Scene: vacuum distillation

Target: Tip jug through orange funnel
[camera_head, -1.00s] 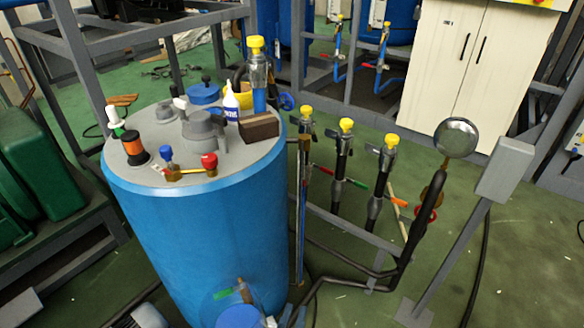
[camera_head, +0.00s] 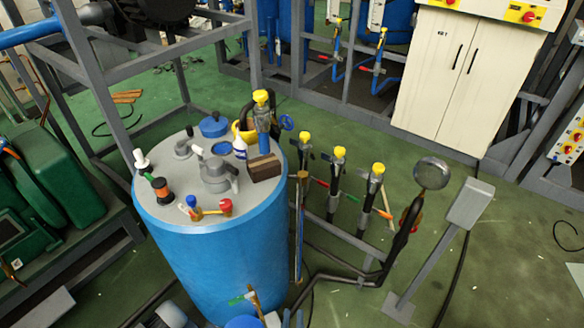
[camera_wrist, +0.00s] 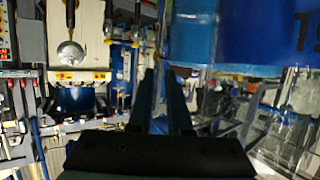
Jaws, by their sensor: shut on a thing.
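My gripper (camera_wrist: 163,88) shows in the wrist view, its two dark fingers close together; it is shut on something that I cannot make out. It is not in the head view. No jug is certain: a pale blue see-through shape (camera_wrist: 192,38) stands beyond the fingertips in the wrist view, against the large blue tank. No orange funnel is certain either. An orange-banded black piece (camera_head: 161,189) stands on the tank top at the left, and a yellow piece (camera_head: 243,129) is partly hidden behind a blue pipe at the back.
The blue tank (camera_head: 225,265) fills the middle of the head view. Its top carries fittings, a white bottle (camera_head: 239,147) and a brown block (camera_head: 264,168). Yellow-capped valves (camera_head: 339,160) and a round gauge (camera_head: 431,173) stand at the right. Green floor lies beyond.

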